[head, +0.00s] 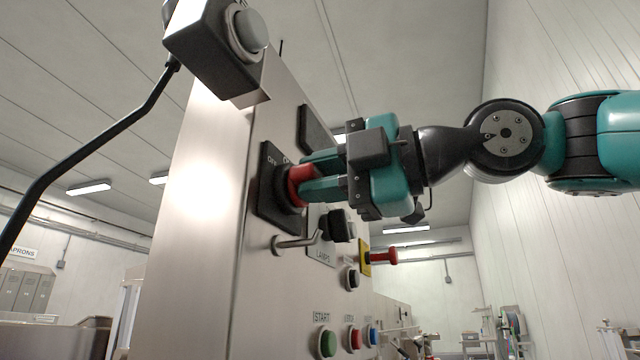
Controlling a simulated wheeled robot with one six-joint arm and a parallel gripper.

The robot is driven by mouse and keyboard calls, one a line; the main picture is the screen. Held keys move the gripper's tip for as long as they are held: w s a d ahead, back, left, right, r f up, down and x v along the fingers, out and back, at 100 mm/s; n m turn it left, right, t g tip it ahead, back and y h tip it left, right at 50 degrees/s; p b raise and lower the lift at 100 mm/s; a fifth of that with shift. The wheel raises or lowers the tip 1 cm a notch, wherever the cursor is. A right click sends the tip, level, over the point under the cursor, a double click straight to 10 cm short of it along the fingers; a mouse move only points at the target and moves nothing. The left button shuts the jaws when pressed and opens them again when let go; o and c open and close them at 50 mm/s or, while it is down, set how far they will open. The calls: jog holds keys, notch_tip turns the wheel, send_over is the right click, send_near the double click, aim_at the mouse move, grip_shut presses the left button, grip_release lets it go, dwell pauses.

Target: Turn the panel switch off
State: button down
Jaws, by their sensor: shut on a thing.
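The panel switch is a red rotary knob (301,180) on a black square plate (268,205) with small white lettering, on the face of a steel cabinet (205,200). My gripper (312,178) comes in from the right, with its two teal fingers shut on the red knob. The fingers and gripper body hide part of the knob, and I cannot tell which mark it points to.
A red-handled part on a yellow plate (364,257), a green START button (328,342) and other buttons are lower. A box with a grey button (225,40) juts out above.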

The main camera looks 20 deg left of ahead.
dwell(0.4)
jog(key=c, duration=1)
grip_release()
jog(key=shift+c, duration=0.2)
